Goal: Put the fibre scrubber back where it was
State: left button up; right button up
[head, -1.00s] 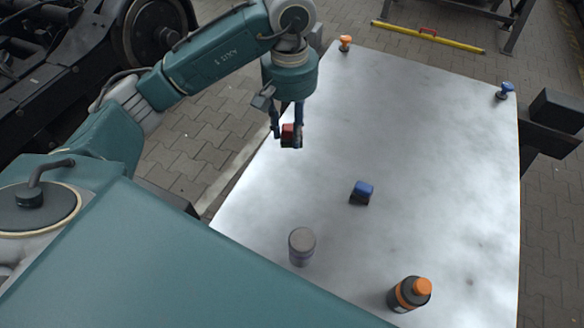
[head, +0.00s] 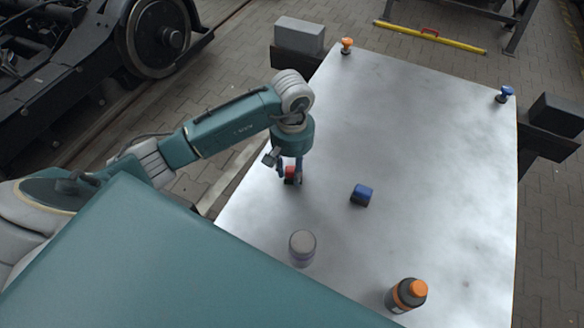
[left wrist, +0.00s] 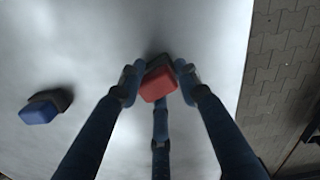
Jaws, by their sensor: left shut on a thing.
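My left gripper (head: 290,172) is shut on a red and dark block-shaped scrubber (head: 290,175), near the left edge of the metal table (head: 430,190). In the left wrist view the scrubber (left wrist: 158,84) sits between the fingertips (left wrist: 155,78), red face towards the camera, with a dark part behind it. It is low over the table top; I cannot tell if it touches. A similar blue and dark block (head: 361,195) lies to its right, and shows at the left of the left wrist view (left wrist: 40,110). My right gripper is not in view.
A grey-topped can (head: 302,248) and a dark bottle with an orange cap (head: 407,295) stand at the near side. An orange knob (head: 346,46) and a blue knob (head: 505,93) are at the far corners. The table's middle and right are clear.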

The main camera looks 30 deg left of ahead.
aim_at(292, 168)
pick_arm(q)
jog(key=shift+f, duration=0.2)
jog(key=o, duration=1.1)
jog(key=shift+r, duration=0.1)
jog(key=shift+r, duration=0.2)
jog(key=shift+w+r, duration=0.1)
jog(key=shift+r, duration=0.15)
notch_tip(292, 168, up, 11)
jog(key=b, duration=0.3)
jog(key=shift+r, duration=0.2)
